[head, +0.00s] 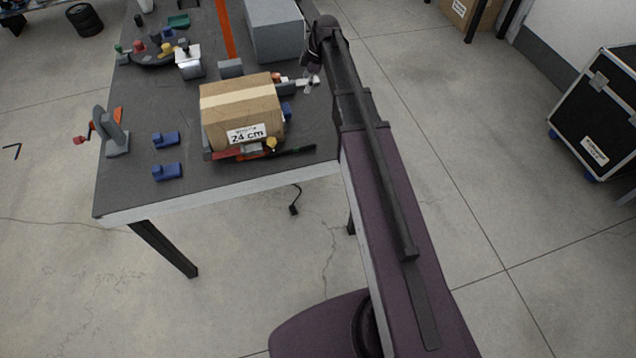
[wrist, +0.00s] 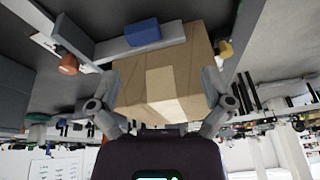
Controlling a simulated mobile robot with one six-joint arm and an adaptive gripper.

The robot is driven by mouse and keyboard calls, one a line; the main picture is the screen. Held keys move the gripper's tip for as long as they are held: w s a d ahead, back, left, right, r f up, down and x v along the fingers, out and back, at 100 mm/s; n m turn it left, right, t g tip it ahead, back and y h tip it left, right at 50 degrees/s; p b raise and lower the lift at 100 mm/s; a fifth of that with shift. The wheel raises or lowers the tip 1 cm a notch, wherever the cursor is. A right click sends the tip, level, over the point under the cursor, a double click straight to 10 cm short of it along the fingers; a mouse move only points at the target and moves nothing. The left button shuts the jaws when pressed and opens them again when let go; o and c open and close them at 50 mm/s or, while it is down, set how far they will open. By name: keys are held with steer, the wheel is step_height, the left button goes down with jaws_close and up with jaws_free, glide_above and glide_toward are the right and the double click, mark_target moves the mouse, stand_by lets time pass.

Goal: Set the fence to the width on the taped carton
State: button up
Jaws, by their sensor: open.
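A brown carton (head: 228,104) with a pale tape strip sits near the front right of the table. Its front label reads 24 cm. I cannot tell for sure which part is the fence; a grey bar (head: 295,88) shows just right of the carton, partly hidden. In the wrist view a long grey bar (wrist: 112,50) with a blue block (wrist: 142,33) lies beyond the carton (wrist: 168,70). My gripper (wrist: 160,88) is open and empty, its fingers either side of the carton in that picture. In the head view my gripper (head: 311,82) is right of the carton, apart from it.
Two blue blocks (head: 166,138) (head: 167,171) and a grey stand with a red handle (head: 116,134) are on the left of the table (head: 130,190). A yellow knob (head: 271,145) is before the carton.

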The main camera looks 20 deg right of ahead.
steer(key=s+a+f+m+h+b, duration=0.2)
steer(key=s+m, duration=0.5)
steer(key=s, duration=0.4)
steer(key=s+a+f+m+h+b, duration=0.1)
steer(key=s+a+f+m+b, duration=0.15)
steer(key=s+m, duration=0.6)
steer(key=s+f+b, duration=0.3)
steer(key=f+b, duration=0.3)
steer(key=f, duration=0.1)
steer(key=s+f+b, duration=0.3)
steer(key=f+b, duration=0.3)
steer(key=f, duration=0.1)
steer(key=shift+d+h+b, duration=0.35)
steer(key=shift+h+b, duration=0.05)
stand_by(0.5)
steer(key=shift+s+r, duration=0.15)
step_height(320, 180, up, 15)
steer(key=p, duration=1.5)
